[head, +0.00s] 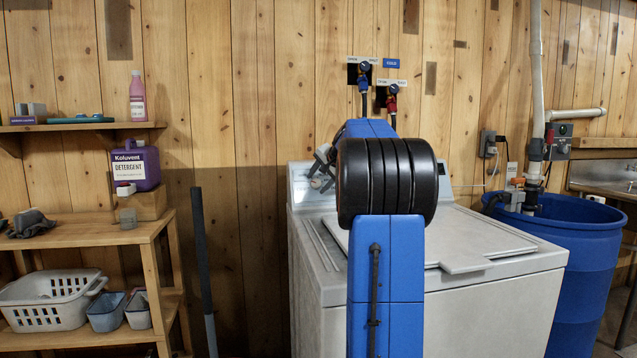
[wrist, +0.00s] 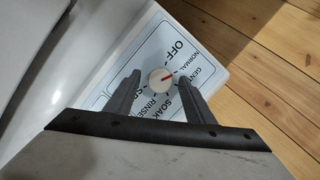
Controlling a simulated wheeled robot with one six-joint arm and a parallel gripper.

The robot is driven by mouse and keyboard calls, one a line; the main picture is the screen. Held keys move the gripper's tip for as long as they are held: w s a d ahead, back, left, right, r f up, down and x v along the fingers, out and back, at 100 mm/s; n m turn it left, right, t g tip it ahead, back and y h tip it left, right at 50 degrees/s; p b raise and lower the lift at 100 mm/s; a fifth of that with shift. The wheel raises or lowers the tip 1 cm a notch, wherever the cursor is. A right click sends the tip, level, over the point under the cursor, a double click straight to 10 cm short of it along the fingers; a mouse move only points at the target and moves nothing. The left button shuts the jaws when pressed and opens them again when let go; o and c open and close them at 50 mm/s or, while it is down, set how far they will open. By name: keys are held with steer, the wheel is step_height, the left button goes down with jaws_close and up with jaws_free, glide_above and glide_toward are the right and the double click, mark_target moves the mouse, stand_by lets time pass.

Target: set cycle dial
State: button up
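In the head view, my gripper (head: 322,167) is by the washer's back panel, partly behind my arm; the dial is hidden there.
The white washer (head: 460,300) has its lid (head: 480,238) closed. A blue barrel (head: 585,262) stands close on its right. On the left are a wooden shelf unit (head: 95,232), a purple detergent jug (head: 136,166) and baskets (head: 50,300). Hoses and taps (head: 391,103) are on the wall behind.

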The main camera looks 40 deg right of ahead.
steer(key=v, duration=1.7)
steer(key=shift+a, duration=0.15)
steer(key=shift+s, duration=0.15)
steer(key=s+a+f+n+g+y, duration=0.1)
steer(key=s+a+f+n, duration=0.3)
steer(key=a, duration=0.6)
steer(key=s+a+f+n+g+y, duration=0.1)
steer(key=a+f, duration=0.5)
steer(key=a, duration=0.5)
steer(key=s+a+f+n+g, duration=0.1)
steer(key=s+a+f+n, duration=0.15)
steer(key=a+f, duration=0.55)
steer(key=s+a+f+n+g, duration=0.2)
steer(key=s+a+f+n, duration=0.6)
steer(key=s+a+f, duration=0.8)
steer(key=s+f, duration=0.3)
steer(key=shift+s+f+n+y, duration=0.3)
steer(key=shift+s+f+n, duration=0.05)
steer(key=shift+s+f, duration=0.05)
